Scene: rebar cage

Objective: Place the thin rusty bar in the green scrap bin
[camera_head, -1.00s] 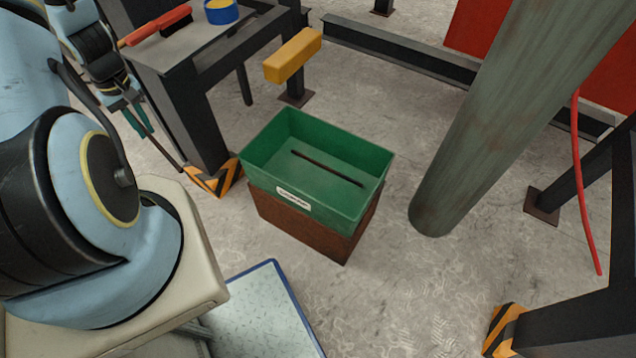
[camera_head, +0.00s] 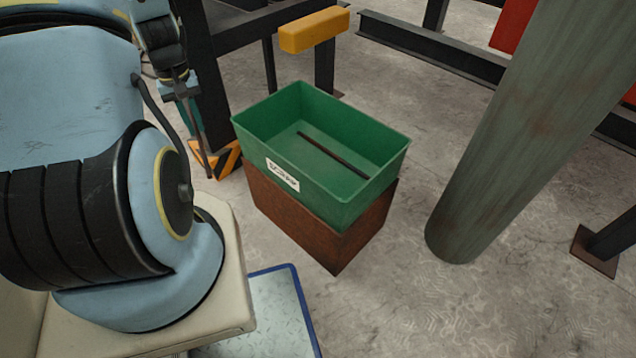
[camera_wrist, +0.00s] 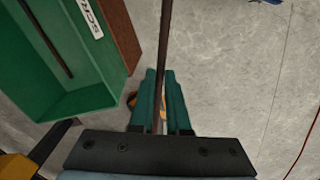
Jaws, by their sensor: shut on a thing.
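The green scrap bin (camera_head: 360,187) stands open on a rusty brown block (camera_head: 318,232), with a white label on its front. One thin dark bar (camera_head: 333,155) lies inside it. My gripper (camera_head: 188,108) is at the upper left, left of the bin and outside its rim. It is shut on a thin rusty bar (camera_head: 203,160), which hangs down steeply. In the wrist view the held bar (camera_wrist: 164,45) runs between the teal fingers (camera_wrist: 160,98), and the bin (camera_wrist: 92,95) is to the left with the other bar (camera_wrist: 45,38) inside.
A thick grey-green column (camera_head: 490,160) stands right of the bin. A yellow block (camera_head: 314,30) is behind it. A dark post (camera_head: 205,75) with a striped foot (camera_head: 229,160) stands close behind my gripper. Concrete floor is clear between bin and column.

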